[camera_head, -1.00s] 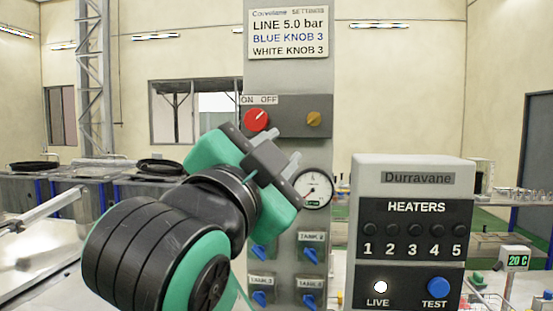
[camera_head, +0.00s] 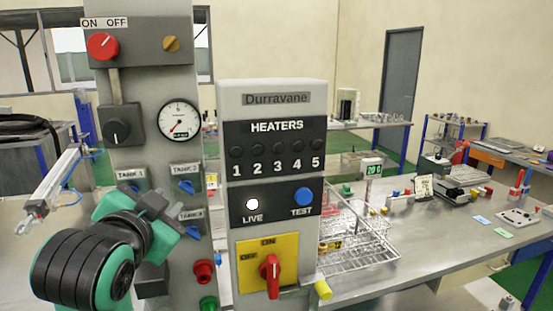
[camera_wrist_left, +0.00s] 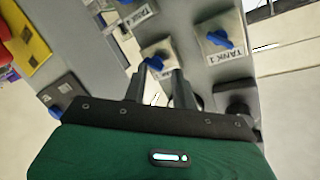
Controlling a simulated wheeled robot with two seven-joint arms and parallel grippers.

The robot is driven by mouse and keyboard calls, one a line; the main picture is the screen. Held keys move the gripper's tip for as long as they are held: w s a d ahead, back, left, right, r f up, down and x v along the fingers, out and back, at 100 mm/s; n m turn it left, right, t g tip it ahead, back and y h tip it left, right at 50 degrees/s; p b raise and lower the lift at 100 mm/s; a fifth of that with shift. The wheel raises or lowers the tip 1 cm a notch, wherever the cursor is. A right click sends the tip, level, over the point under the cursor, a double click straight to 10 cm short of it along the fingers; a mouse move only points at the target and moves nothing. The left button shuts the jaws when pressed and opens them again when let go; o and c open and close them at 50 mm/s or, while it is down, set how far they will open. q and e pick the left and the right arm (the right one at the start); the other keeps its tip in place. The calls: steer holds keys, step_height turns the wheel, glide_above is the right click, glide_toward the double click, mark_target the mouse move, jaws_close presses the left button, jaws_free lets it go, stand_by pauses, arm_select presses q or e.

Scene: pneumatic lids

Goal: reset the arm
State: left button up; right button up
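My left gripper (camera_head: 164,198), green and black, is in front of the grey control column (camera_head: 150,80), at the level of the blue tank valves. In the left wrist view its two dark fingers (camera_wrist_left: 161,84) stand apart with nothing between them. Beyond the fingertips is a blue valve knob (camera_wrist_left: 157,62) on a pale plate. The TANK 1 knob (camera_wrist_left: 220,40) is to the right of the fingers. In the head view the gripper partly hides the lower left valves. My right gripper is in neither view.
The Durravane heater box (camera_head: 277,100), with a red switch handle (camera_head: 270,277) on a yellow plate, stands right of the gripper. A pneumatic cylinder (camera_head: 52,187) is at the left. A wire rack (camera_head: 365,245) is on the bench (camera_head: 450,245) at the right.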

arm_select(q)
steer(key=s+a+f+n+g, duration=0.1)
steer(key=s+f+g, duration=0.2)
steer(key=f, duration=1.1)
steer(key=s+a+f+n+g, duration=0.15)
steer(key=f+g, duration=0.25)
steer(key=f, duration=1.1)
steer(key=s+a+f+n+g, duration=0.25)
steer(key=s+f+g, duration=0.25)
steer(key=s+f, duration=1.45)
step_height(320, 180, down, 33)
steer(key=s+g, duration=0.2)
steer(key=s+a+f+g, duration=0.1)
steer(key=s+a+f, duration=0.1)
steer(key=s+f, duration=1.4)
steer(key=shift+s+a+f, duration=0.35)
steer(key=shift+s+f, duration=0.05)
steer(key=shift+s, duration=0.7)
